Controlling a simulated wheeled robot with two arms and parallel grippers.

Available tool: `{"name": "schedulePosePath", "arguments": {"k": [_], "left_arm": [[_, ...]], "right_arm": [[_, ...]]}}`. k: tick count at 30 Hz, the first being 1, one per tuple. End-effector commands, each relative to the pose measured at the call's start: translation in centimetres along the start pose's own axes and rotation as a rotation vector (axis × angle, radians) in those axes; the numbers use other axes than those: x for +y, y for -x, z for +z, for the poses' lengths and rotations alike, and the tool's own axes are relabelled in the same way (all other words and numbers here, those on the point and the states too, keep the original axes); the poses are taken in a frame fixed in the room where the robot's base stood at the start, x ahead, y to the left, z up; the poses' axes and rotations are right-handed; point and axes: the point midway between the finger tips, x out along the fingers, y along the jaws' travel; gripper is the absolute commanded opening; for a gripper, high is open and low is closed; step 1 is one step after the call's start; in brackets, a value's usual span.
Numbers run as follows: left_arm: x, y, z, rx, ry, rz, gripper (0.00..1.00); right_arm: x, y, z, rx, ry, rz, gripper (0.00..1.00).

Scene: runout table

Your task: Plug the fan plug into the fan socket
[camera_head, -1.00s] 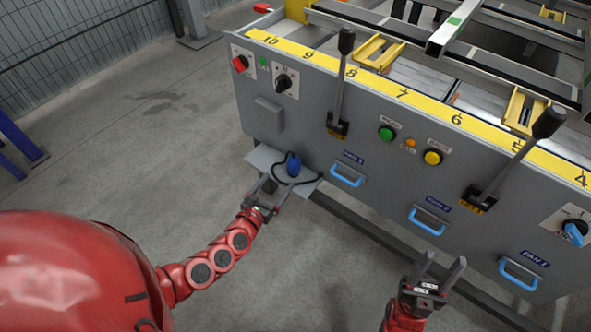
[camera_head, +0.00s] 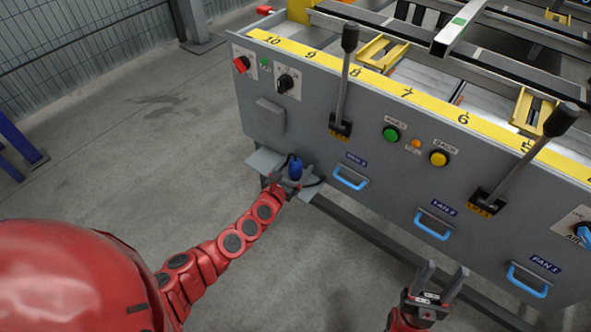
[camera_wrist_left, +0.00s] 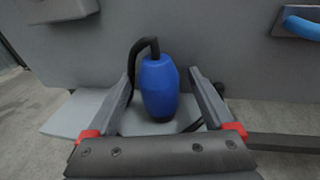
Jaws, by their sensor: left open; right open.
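The fan plug (camera_head: 295,170) is a blue barrel-shaped body with a black cable curving from its top. It stands upright on a small grey shelf (camera_head: 262,160) below the machine's panel. My left gripper (camera_head: 291,180) is open at the plug. In the left wrist view the blue plug (camera_wrist_left: 159,88) stands between the two spread fingers, with a gap visible on each side. A grey box (camera_head: 270,117) on the panel above the shelf may be the fan socket; no opening shows. My right gripper (camera_head: 446,269) is open and empty, low in front of the panel.
The grey panel carries blue handles (camera_head: 350,178), upright levers (camera_head: 342,90), buttons (camera_head: 391,134) and a rotary switch (camera_head: 286,83). A dark rail (camera_head: 350,218) runs below it.

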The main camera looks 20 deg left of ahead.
Motion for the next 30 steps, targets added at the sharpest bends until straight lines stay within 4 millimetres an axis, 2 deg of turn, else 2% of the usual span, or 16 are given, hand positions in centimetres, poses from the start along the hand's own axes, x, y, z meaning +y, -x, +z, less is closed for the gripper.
{"name": "schedulePosePath", "arguments": {"k": [2,16,17,26,30], "left_arm": [[0.03,0.03,0.01,0.0,0.0,0.0,0.87],[0.07,0.07,-0.03,0.001,0.0,0.001,0.03],[0.07,0.07,-0.03,0.001,0.0,0.001,0.0],[0.08,0.09,0.06,0.001,0.0,0.001,0.0],[0.07,0.23,0.89,0.001,-0.001,0.001,0.0]], "right_arm": [[0.0,-0.03,-0.01,0.0,0.0,0.0,0.49],[0.0,-0.03,-0.01,0.0,0.0,0.0,0.49],[0.0,-0.03,-0.01,0.0,0.0,0.0,0.49],[0.01,-0.12,-0.02,0.0,0.0,0.0,0.49],[0.04,-0.82,-0.13,0.0,0.0,0.001,0.49]]}}
